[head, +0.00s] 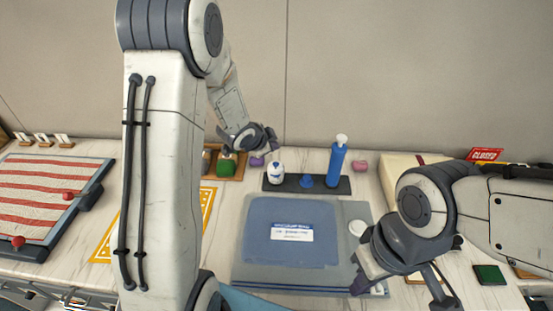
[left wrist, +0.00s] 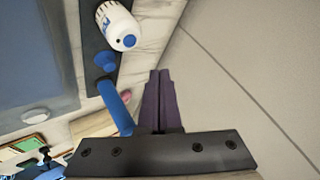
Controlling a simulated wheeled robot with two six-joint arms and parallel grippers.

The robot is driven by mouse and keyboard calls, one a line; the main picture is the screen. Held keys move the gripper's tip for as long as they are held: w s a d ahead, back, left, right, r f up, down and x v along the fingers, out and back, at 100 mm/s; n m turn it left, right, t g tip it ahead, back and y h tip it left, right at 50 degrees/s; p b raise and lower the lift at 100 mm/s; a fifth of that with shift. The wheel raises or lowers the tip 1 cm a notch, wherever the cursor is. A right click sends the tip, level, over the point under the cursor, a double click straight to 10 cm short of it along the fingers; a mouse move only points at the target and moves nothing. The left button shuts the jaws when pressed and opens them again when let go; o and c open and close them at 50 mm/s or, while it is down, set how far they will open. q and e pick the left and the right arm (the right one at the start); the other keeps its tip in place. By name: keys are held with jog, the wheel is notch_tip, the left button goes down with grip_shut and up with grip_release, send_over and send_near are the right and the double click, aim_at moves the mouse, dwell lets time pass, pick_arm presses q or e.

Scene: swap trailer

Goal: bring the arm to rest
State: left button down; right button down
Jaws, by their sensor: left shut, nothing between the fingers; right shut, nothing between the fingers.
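My left gripper (head: 260,157) hangs at the back of the counter in the head view, just left of the white bottle (head: 275,173). Its forearm comes down behind my large upper arm link. In the left wrist view its purple fingers (left wrist: 159,100) are together with nothing between them. The white bottle (left wrist: 118,27) and the blue pump bottle (left wrist: 115,105) show beyond them. My right gripper (head: 362,281) is low on the right in the head view, over the right edge of the grey-blue mat (head: 255,272). It is shut and empty, with its fingers partly seen.
A dark tray (head: 318,184) holds the bottles and a blue stopper-like piece (head: 306,181). A wooden box (head: 238,172) with a green item stands behind my left arm. A striped board (head: 45,195) lies at left. A plain wall (head: 400,70) rises behind the counter.

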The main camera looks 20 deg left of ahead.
pick_arm(q)
notch_tip(320, 180, up, 2)
jog(key=shift+r+p, duration=0.1)
jog(key=shift+p, duration=0.5)
jog(key=s+d+r+n+g, duration=0.2)
jog(key=s+d+r+g, duration=0.25)
jog(key=s+d, duration=1)
jog(key=s+d+r+g, duration=0.1)
jog(key=s+d+g, duration=0.1)
jog(key=s, duration=0.8)
jog(key=s+d+r+n+g, duration=0.1)
jog(key=s+d+g, duration=0.1)
jog(key=s, duration=0.9)
jog(key=shift+r+g, duration=0.35)
jog(key=shift+r, duration=0.05)
